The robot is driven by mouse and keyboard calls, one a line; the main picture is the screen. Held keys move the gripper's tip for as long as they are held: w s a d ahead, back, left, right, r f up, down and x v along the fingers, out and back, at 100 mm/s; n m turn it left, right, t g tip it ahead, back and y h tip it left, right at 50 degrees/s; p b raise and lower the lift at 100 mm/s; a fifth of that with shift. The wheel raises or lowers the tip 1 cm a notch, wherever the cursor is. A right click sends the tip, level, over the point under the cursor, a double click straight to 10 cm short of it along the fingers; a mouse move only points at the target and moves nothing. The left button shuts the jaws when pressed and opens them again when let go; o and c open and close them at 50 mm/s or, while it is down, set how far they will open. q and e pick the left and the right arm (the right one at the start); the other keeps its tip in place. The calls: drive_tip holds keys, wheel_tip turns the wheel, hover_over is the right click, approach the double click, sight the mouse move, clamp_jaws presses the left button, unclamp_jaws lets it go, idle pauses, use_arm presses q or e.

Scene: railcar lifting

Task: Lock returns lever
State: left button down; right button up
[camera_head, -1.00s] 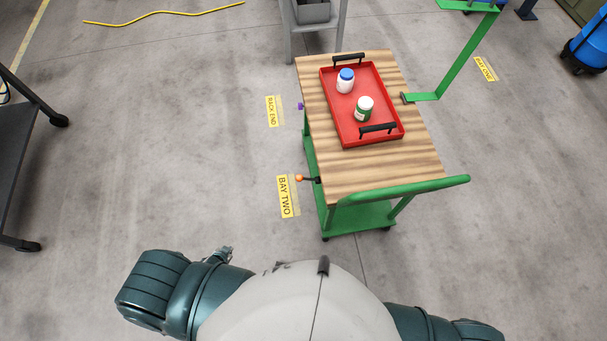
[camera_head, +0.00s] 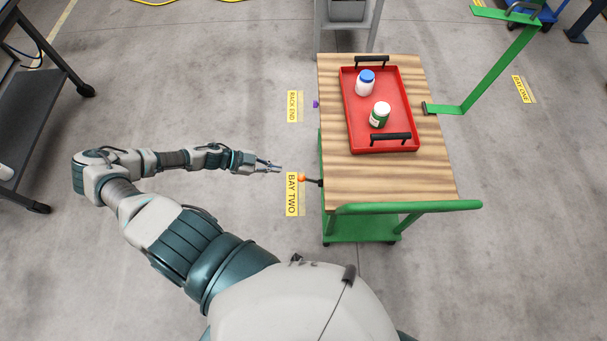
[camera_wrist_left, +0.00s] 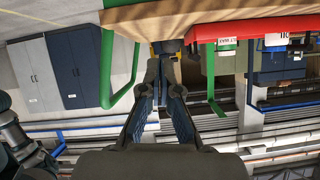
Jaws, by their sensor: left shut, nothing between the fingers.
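The lever (camera_head: 313,182) is a short black arm with an orange knob, on the left side of the green cart (camera_head: 360,229) near its push handle. My left gripper (camera_head: 279,168) is shut and empty, just left of the orange knob and apart from it in the head view. In the left wrist view the fingers (camera_wrist_left: 166,68) point at the wooden top's edge (camera_wrist_left: 150,18). A dark part lies just beyond their tips there, and I cannot tell whether it is the lever. My right gripper is out of view.
A red tray (camera_head: 410,109) with a blue-capped bottle (camera_head: 365,83) and a white-capped green jar (camera_head: 380,115) sits on the cart. A purple knob (camera_head: 316,104) sticks out farther along the same side. A green post (camera_head: 499,68) stands at right. Floor left of the cart is clear.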

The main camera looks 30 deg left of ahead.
use_arm(q)
hover_over(299, 179)
drive_tip(key=f, duration=0.2)
drive_tip(key=d+f, duration=0.1)
drive_tip(key=f, duration=0.1)
drive_tip(key=shift+f, duration=0.25)
drive_tip(key=f, duration=0.1)
drive_tip(key=f+b, duration=0.1)
drive_tip(key=f, duration=0.1)
drive_tip(key=shift+a, duration=0.4)
drive_tip(key=shift+a+f, duration=0.2)
drive_tip(key=shift+f, duration=0.1)
drive_tip(key=shift+a+f, duration=0.2)
drive_tip(key=shift+f, duration=0.15)
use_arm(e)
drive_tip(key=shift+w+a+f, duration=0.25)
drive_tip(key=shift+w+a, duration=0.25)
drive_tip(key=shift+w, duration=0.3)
use_arm(q)
drive_tip(key=shift+d, duration=0.1)
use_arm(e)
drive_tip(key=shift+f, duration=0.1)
